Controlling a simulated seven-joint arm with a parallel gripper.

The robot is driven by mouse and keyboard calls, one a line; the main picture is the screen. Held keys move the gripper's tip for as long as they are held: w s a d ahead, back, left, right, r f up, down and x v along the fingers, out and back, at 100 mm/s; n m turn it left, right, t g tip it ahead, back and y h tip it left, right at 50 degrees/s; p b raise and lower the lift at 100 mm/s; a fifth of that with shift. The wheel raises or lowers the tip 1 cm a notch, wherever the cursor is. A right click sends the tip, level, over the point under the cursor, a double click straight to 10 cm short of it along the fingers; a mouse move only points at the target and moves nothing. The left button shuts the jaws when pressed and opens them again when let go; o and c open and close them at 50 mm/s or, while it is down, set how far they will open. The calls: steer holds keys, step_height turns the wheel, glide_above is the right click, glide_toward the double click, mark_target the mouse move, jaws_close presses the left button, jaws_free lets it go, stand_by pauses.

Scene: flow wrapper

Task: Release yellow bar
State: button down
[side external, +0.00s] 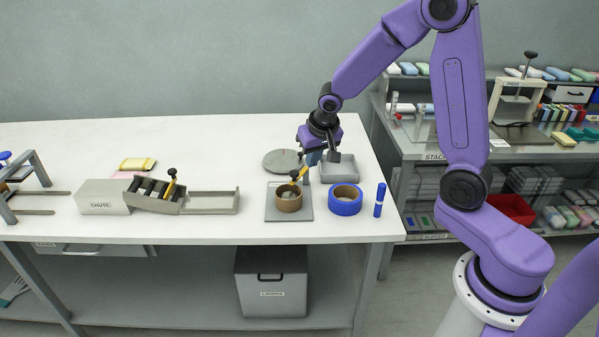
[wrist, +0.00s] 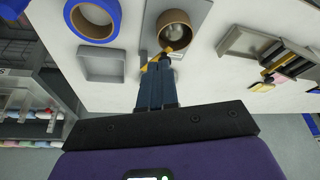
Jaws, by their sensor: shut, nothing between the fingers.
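A yellow bar (side external: 138,163) lies flat on the white table behind the chute, with a paler piece by its near edge. In the wrist view a yellow bar (wrist: 262,87) lies at the right, well apart from my fingers. My gripper (side external: 309,170) is shut and empty, low over the table by the brown ring (side external: 289,201). In the wrist view its blue fingers (wrist: 160,68) are together, pointing at this ring (wrist: 173,22). A yellow lever (side external: 299,175) leans over the ring, close to my fingertips; I cannot tell whether they touch.
The grey chute (side external: 104,198), with a slotted ramp and a tray (side external: 211,203), stands left. A grey plate (side external: 274,213) lies under the brown ring. A blue ring (side external: 345,200), blue cylinder (side external: 380,200) and grey bin (side external: 340,171) stand right. A round grey disc (side external: 281,162) lies behind.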

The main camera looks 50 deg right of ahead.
glide_above(295, 182)
steer(key=s, duration=0.3)
steer(key=shift+w+a+f, duration=0.1)
steer(key=shift+a+f, duration=0.1)
steer(key=shift+f, duration=2.15)
steer(key=shift+w+a+f, duration=0.1)
steer(key=shift+a+f, duration=0.1)
steer(key=shift+f, duration=2.1)
steer(key=shift+a, duration=0.1)
steer(key=shift+w+a+m, duration=0.1)
steer(key=shift+w+m, duration=0.15)
steer(key=shift+m, duration=0.45)
